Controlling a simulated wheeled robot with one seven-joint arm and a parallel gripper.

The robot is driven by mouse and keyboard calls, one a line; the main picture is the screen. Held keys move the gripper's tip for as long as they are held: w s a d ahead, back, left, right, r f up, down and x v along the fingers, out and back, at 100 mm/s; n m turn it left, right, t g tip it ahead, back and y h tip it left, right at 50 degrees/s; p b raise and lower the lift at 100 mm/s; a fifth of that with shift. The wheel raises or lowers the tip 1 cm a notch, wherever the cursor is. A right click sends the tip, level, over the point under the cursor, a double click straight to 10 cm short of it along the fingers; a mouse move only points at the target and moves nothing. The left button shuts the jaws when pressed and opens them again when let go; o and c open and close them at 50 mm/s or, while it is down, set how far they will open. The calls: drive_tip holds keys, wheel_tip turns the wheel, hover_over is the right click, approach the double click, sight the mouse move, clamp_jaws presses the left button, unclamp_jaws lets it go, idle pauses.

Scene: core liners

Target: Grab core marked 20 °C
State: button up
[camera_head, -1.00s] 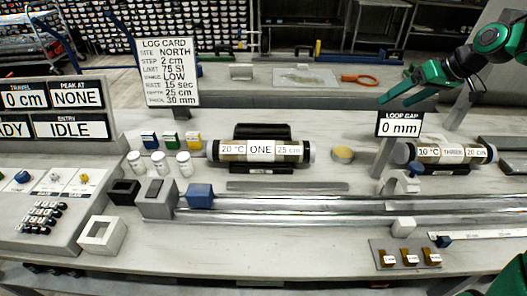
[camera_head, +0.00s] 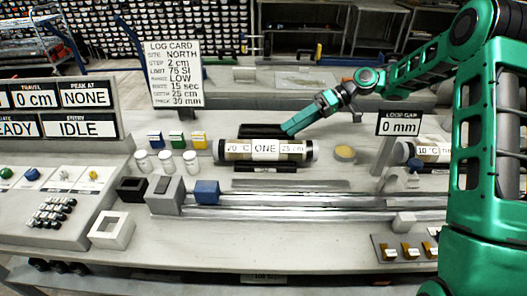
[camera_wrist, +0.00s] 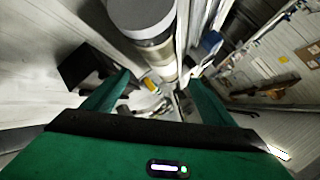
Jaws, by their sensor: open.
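The core marked 20 °C, labelled ONE and 25 cm (camera_head: 265,150), lies sideways behind the metal rails in the head view. Another core, marked 10 °C (camera_head: 428,151), is partly hidden by my arm.
A post with the LOOP GAP sign (camera_head: 399,124) stands right of the core. A round tan disc (camera_head: 345,153) lies between them. White jars (camera_head: 166,162) stand left of the core. The log card (camera_head: 174,74) stands behind. A blue block (camera_head: 206,192) sits on the rails.

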sight(273, 141)
drive_tip(key=x, duration=0.8)
drive_tip(key=shift+s+a+f, duration=0.1)
drive_tip(key=shift+s, duration=0.15)
clamp_jaws()
